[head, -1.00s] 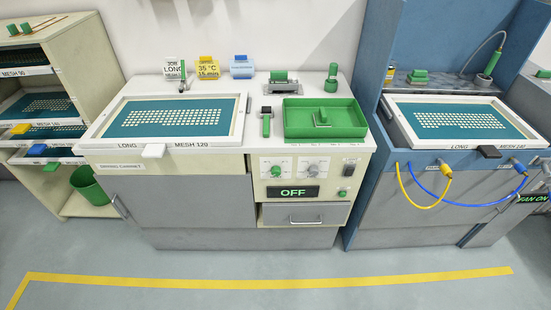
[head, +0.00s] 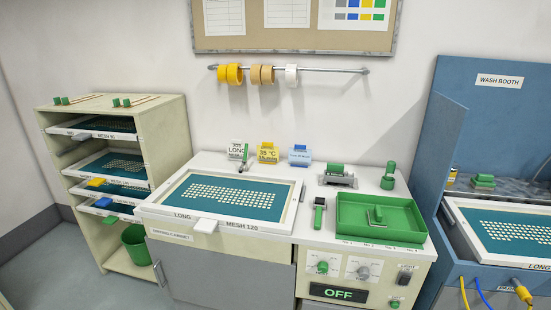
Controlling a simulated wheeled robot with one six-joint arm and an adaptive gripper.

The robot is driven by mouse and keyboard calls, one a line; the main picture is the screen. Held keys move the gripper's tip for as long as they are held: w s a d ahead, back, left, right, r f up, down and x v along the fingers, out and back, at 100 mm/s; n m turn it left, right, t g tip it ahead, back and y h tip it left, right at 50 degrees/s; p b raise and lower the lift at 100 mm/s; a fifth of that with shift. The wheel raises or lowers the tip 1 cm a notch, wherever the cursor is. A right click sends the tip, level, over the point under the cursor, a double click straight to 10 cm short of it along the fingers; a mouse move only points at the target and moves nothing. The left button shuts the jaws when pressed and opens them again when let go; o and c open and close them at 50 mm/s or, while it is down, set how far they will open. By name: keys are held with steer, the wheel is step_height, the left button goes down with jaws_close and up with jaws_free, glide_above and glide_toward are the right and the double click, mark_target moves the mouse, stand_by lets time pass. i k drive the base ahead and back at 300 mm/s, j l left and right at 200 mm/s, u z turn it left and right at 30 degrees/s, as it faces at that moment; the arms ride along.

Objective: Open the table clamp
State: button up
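No part is labelled as a table clamp, so I cannot tell for sure which thing it is. A small upright lever with a green tip (head: 244,158) stands at the back edge of the white-framed screen (head: 152,208) marked LONG, MESH 120. A grey metal fixture with a green grip (head: 338,176) sits at the back of the same bench. Whether either is open or shut is too small to tell. My gripper is not in view.
A green tray (head: 382,236) holding a green-handled tool lies on the bench's right side, with a black-and-green tool (head: 319,214) beside it. A screen shelf (head: 165,125) stands left, a blue wash booth (head: 432,150) right. Tape rolls hang on a wall rail (head: 330,70).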

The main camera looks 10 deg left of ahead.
mark_target(246, 153)
steer(key=j+u, duration=0.2)
steer(key=j, duration=0.25)
steer(key=i+j+u, duration=0.15)
steer(key=j, duration=0.3)
steer(key=j+u, duration=0.2)
steer(key=j, duration=0.2)
steer(key=i+j+u, duration=0.15)
steer(key=j, duration=0.3)
steer(key=i+j+u, duration=0.2)
steer(key=j, duration=0.2)
steer(key=i+j+u, duration=0.15)
steer(key=j, duration=0.25)
steer(key=k, duration=0.05)
